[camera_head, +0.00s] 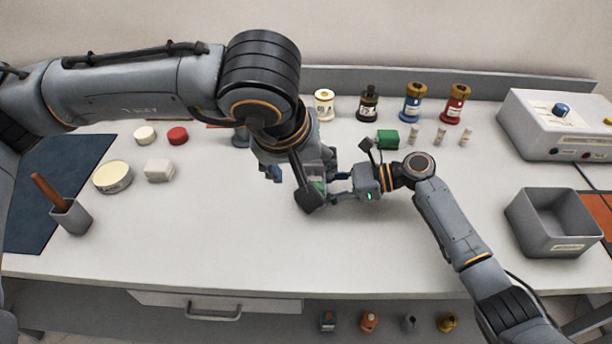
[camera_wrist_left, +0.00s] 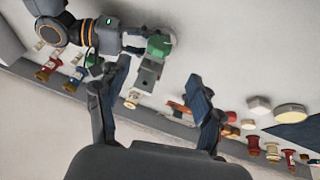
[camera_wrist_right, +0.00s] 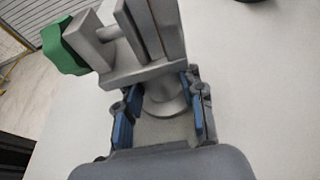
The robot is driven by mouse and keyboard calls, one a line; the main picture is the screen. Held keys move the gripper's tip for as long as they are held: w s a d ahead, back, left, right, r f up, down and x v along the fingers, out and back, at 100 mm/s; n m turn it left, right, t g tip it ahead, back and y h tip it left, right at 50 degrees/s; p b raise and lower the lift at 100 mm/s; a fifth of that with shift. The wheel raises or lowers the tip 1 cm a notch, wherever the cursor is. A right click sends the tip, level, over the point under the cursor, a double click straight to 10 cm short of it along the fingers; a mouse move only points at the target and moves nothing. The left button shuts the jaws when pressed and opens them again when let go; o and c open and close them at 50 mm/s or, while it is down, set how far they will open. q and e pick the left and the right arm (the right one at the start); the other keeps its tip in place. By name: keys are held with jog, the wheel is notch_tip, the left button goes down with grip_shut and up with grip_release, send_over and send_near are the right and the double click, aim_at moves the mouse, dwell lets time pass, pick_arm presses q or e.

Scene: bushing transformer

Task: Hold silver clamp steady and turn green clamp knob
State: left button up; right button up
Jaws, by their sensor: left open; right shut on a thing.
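The silver clamp (camera_wrist_right: 140,50) fills the upper part of the right wrist view, with its green knob (camera_wrist_right: 65,45) at its left end. My right gripper (camera_wrist_right: 160,110) is shut on the round lower part of the clamp. In the left wrist view the silver clamp (camera_wrist_left: 149,72) and green knob (camera_wrist_left: 158,46) lie beyond the fingers. My left gripper (camera_wrist_left: 158,95) is open and empty, its fingers apart from the knob. In the head view my left gripper (camera_head: 290,185) and right gripper (camera_head: 342,187) are close together; the left arm mostly hides the clamp, with a little green (camera_head: 318,187) showing.
A green block (camera_head: 387,139) and several small bushings stand behind my right gripper. A grey bin (camera_head: 555,222) and a white control box (camera_head: 562,122) are at the right. A cup with a brown handle (camera_head: 70,215) is at the left. The front middle of the table is clear.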

pick_arm(q)
jog(key=shift+s+r, duration=0.15)
jog(key=shift+r, duration=0.2)
jog(key=w+d+f+y, duration=0.2)
jog(key=w+f+y, duration=0.1)
jog(key=f, duration=0.8)
jog(key=shift+w+m, duration=0.4)
jog(key=shift+w, duration=0.25)
jog(key=c, duration=1.2)
